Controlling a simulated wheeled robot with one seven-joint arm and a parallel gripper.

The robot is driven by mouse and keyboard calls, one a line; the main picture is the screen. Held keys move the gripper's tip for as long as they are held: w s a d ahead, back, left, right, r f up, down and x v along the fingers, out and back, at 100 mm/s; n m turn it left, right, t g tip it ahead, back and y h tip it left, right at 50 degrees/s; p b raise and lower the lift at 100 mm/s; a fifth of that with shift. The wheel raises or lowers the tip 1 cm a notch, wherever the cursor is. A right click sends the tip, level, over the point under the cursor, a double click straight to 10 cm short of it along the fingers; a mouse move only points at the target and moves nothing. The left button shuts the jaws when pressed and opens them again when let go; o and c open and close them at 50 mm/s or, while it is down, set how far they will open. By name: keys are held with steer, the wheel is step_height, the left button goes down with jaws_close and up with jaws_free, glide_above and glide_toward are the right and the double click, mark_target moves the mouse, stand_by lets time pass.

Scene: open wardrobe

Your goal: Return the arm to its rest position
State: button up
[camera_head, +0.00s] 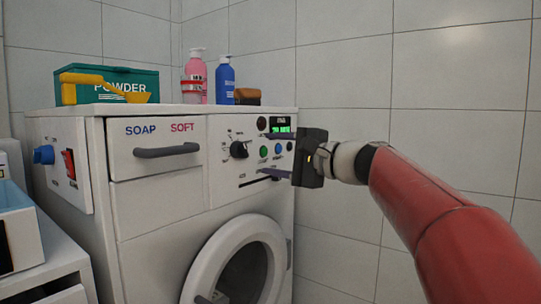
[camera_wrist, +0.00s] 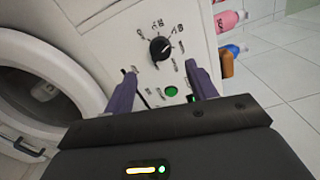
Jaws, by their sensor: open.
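My gripper (camera_head: 279,154) is at the end of my red arm, in front of the right part of the washing machine's control panel. Its two dark purple fingers are spread apart with nothing between them. In the wrist view my gripper (camera_wrist: 160,92) faces the panel, with the black dial (camera_wrist: 160,48) and a green button (camera_wrist: 171,91) showing between and beyond the fingers. Whether a fingertip touches the panel I cannot tell. In the head view the arm reaches in from the lower right.
The washing machine (camera_head: 160,221) has a soap drawer (camera_head: 155,136) and a round door (camera_head: 231,235). On top are a powder box (camera_head: 113,84), a yellow scoop (camera_head: 136,97), pink (camera_head: 196,70) and blue (camera_head: 225,82) bottles, and a brown item (camera_head: 247,96). A tiled wall (camera_head: 450,60) stands behind.

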steer(key=s+d+f+n+g+h+p, duration=0.1)
steer(key=s+d+f+n+h, duration=0.2)
steer(key=s+f, duration=0.7)
steer(key=s+d+f+n+g+h+p, duration=0.2)
steer(key=s+f+h, duration=0.4)
steer(key=s+f, duration=0.4)
steer(key=s+d+f+n+g+h+p, duration=0.2)
steer(key=s+d+f+n+h, duration=0.2)
steer(key=s+f, duration=0.6)
steer(key=d+h, duration=0.1)
steer(key=d, duration=0.1)
steer(key=shift+s+d+f+n, duration=0.15)
steer(key=shift+s+d+n, duration=0.05)
steer(key=shift+d+n, duration=0.15)
stand_by(0.4)
